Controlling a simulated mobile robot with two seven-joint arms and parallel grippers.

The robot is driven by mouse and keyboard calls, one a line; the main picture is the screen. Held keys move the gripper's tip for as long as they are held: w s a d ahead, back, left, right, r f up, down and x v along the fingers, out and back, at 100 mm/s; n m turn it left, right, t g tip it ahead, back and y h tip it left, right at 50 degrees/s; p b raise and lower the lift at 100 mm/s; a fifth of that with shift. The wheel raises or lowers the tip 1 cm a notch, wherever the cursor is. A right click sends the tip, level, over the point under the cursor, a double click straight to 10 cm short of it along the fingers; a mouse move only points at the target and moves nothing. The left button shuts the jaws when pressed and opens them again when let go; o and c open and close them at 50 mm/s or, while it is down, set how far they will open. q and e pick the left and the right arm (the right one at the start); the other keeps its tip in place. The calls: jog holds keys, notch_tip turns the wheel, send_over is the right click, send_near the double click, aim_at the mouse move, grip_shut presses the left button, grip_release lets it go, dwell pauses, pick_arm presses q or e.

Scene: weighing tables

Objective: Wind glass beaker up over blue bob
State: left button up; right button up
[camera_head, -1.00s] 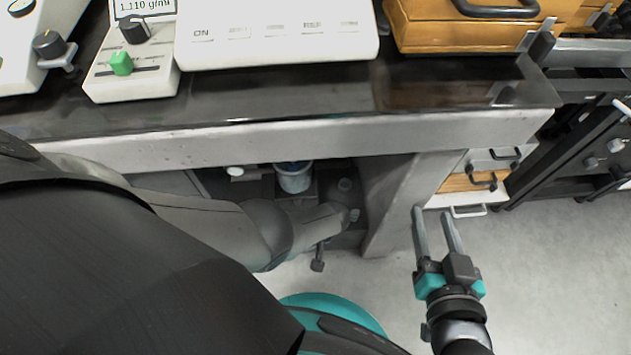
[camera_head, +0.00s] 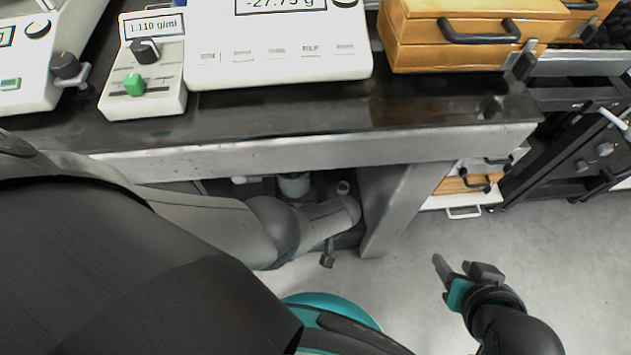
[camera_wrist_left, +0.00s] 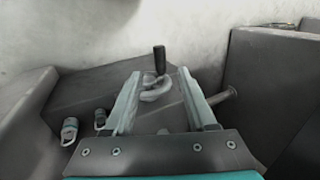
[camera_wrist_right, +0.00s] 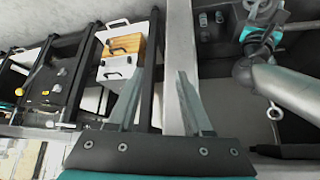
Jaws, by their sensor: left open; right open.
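The glass beaker (camera_head: 294,186) is under the table in the head view, its top cut off by the table edge. I cannot make out the blue bob. A crank with a black knob (camera_wrist_left: 160,60) and a curved grey arm shows in the left wrist view. My left gripper (camera_wrist_left: 158,78) is open, with the crank beyond and between its fingertips; contact is not clear. My left arm hides that gripper in the head view. My right gripper (camera_head: 455,270) is open and empty over the floor, right of the table leg.
The table edge (camera_head: 300,150) overhangs the beaker. A grey table leg (camera_head: 395,205) stands between my grippers. On top are a white balance (camera_head: 280,50) reading -27.75 g, a small dial box (camera_head: 143,75) and a wooden case (camera_head: 465,35).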

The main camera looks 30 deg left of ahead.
pick_arm(q)
jog(key=p+v, duration=0.5)
jog(key=v, duration=0.2)
jog(key=shift+d+r, duration=0.15)
jog(key=shift+r, duration=0.2)
pick_arm(e)
jog(key=s+d+f+g+h, duration=0.1)
jog(key=s+d+f+g, duration=0.1)
jog(key=f, duration=0.5)
jog(key=shift+s+d+f+g, duration=0.2)
jog(key=shift+s+d+g, duration=0.15)
jog(key=shift+s+g, duration=0.3)
pick_arm(q)
jog(key=shift+w, duration=0.1)
